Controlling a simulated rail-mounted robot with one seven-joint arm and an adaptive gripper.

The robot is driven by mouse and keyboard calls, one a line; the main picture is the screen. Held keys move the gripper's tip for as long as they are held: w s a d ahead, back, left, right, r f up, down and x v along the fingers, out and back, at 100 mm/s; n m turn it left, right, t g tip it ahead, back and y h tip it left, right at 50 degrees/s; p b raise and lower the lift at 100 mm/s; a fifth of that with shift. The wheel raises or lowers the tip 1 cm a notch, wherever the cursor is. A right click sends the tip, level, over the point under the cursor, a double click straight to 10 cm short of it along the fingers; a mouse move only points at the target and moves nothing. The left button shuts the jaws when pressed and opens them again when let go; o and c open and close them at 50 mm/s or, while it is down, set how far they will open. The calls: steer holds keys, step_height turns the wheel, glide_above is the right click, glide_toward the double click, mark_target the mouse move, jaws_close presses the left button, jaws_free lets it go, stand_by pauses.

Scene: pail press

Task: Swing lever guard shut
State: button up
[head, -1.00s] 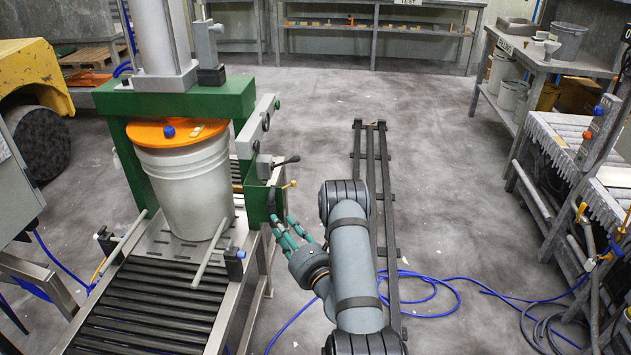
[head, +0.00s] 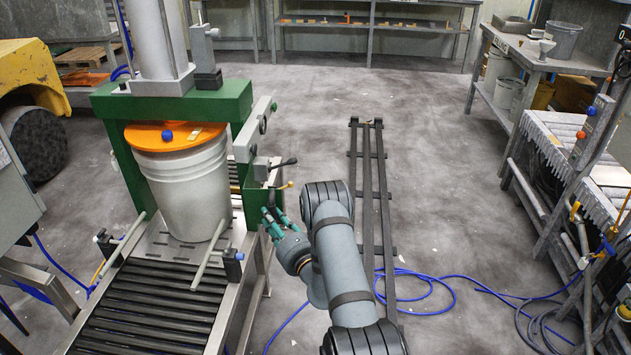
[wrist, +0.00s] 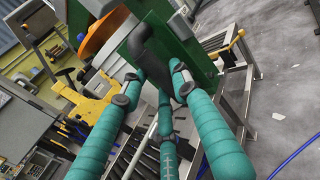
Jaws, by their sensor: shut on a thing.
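The press's green side box (head: 262,180), beside the white pail (head: 182,185), has a lever with a black knob (head: 287,162) and a small yellow handle (head: 286,185). In the wrist view a green panel (wrist: 185,62) carries a dark bent handle (wrist: 148,45); this looks like the lever guard, though its hinge is hidden. My gripper (head: 272,222) is low at the side box, right of the pail. In the wrist view its teal fingers (wrist: 157,85) are closed around the lower end of the dark handle. The exact contact is partly hidden.
The pail has an orange lid (head: 160,136) and stands under the press head. A roller conveyor (head: 150,310) runs in front. A dark floor rail (head: 368,190) lies to the right, with blue hose (head: 430,285) on the floor. Open floor lies beyond the rail.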

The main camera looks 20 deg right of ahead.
steer(key=shift+w+d, duration=0.2)
steer(key=shift+d, duration=0.65)
steer(key=shift+w+d, duration=0.2)
steer(key=shift+d, duration=0.7)
steer(key=shift+w+d, duration=0.2)
steer(key=shift+d, duration=0.65)
steer(key=shift+c, duration=0.2)
steer(key=shift+w+d+b, duration=0.1)
steer(key=shift+w+d, duration=0.3)
steer(key=shift+d, duration=0.4)
steer(key=shift+w+d+b, duration=0.1)
steer(key=shift+w+d, duration=0.3)
steer(key=shift+d, duration=0.35)
steer(key=shift+w+d+b, duration=0.1)
steer(key=shift+w+d, duration=0.3)
steer(key=shift+d, duration=0.5)
steer(key=shift+w+d+b, duration=0.8)
steer(key=shift+w+d, duration=0.9)
steer(key=shift+d, duration=0.1)
